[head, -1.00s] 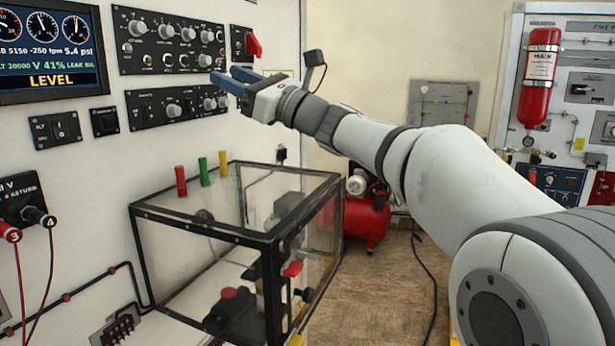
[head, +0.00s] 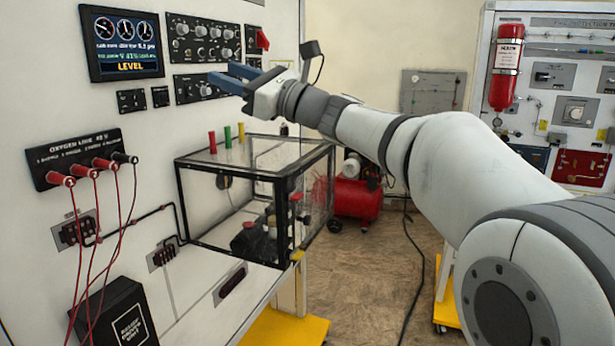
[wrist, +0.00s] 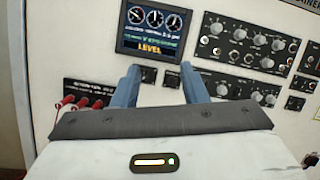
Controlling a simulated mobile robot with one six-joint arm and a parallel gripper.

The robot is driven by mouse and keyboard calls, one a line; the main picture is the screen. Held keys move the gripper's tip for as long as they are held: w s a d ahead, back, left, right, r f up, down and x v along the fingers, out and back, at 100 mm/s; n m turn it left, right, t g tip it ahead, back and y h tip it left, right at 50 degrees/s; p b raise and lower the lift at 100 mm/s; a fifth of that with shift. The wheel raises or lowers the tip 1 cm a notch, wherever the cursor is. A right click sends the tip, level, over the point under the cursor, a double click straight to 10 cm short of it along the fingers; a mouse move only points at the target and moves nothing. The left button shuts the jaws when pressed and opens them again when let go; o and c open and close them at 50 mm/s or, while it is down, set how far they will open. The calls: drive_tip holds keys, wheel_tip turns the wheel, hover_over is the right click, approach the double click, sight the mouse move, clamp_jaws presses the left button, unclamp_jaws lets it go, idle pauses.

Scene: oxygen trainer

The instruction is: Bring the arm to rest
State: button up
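My gripper (head: 228,76) is at the end of my raised arm, in front of the upper wall panel. Its two blue fingers stand apart with nothing between them. In the wrist view my gripper (wrist: 159,72) also shows open and empty, pointing at the panel below the display screen (wrist: 152,30). The arm stretches from the lower right of the head view toward the upper left, above the clear box. I cannot tell exactly how far the fingertips are from the panel.
A clear black-framed box (head: 262,160) stands below the arm. Knob panels (head: 203,40) and a display screen (head: 121,43) are on the wall. Red plugs (head: 105,164) with hanging cables are at left. A red compressor tank (head: 357,198) and yellow feet (head: 285,328) stand by the floor.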

drive_tip(key=s+d+f+n+g+h, duration=0.1)
drive_tip(key=s+d+f+n+h, duration=0.25)
drive_tip(key=f, duration=0.45)
drive_tip(key=s+d+f+n+g+h, duration=0.1)
drive_tip(key=s+d+f+n+h, duration=0.25)
drive_tip(key=f, duration=0.55)
drive_tip(key=s+d+f+n+h, duration=0.2)
drive_tip(key=s+d+f+h, duration=0.15)
drive_tip(key=f, duration=0.45)
drive_tip(key=s+d+f+n+g+h, duration=0.2)
drive_tip(key=s+d+f+n+h, duration=0.7)
drive_tip(key=s+d+f, duration=0.5)
drive_tip(key=d+f+h, duration=0.1)
drive_tip(key=d+f, duration=0.2)
drive_tip(key=f, duration=0.1)
drive_tip(key=shift+d+n, duration=0.25)
drive_tip(key=shift+n, duration=0.05)
idle(1.1)
